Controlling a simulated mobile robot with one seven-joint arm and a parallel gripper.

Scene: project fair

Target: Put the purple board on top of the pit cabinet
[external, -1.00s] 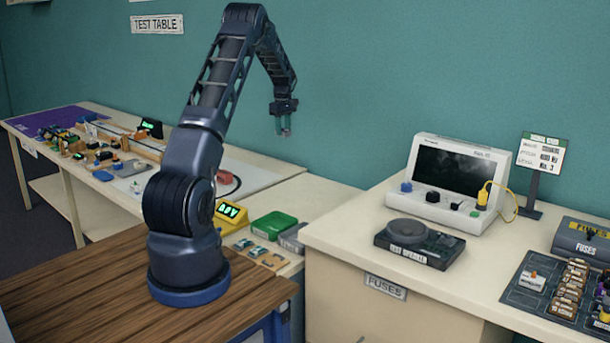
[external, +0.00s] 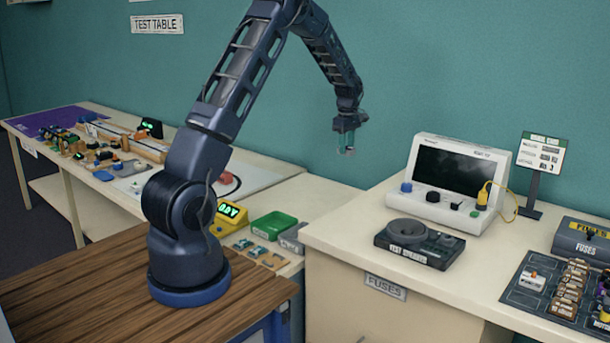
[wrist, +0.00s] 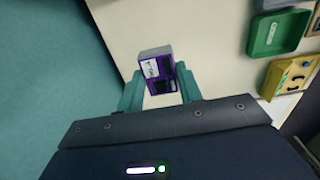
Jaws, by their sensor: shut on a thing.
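My gripper (external: 346,149) hangs in the air near the teal wall, high above the gap between the test table and the cabinet on the right. In the wrist view its two teal fingers (wrist: 160,88) are shut on the purple board (wrist: 157,66), a small purple piece with a white label and dark parts. The board is too small to make out in the external view. No sign reads "pit cabinet"; the pale cabinet with a FUSES label (external: 335,262) stands at the right, but I cannot tell if it is the one.
The cabinet top bears a monitor unit (external: 455,180), a dark flat device (external: 419,243), a sign stand (external: 540,165) and a fuse panel (external: 560,288). A green tray (external: 274,224) and a yellow display box (external: 228,216) stand lower left. The cabinet top's left front is bare.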

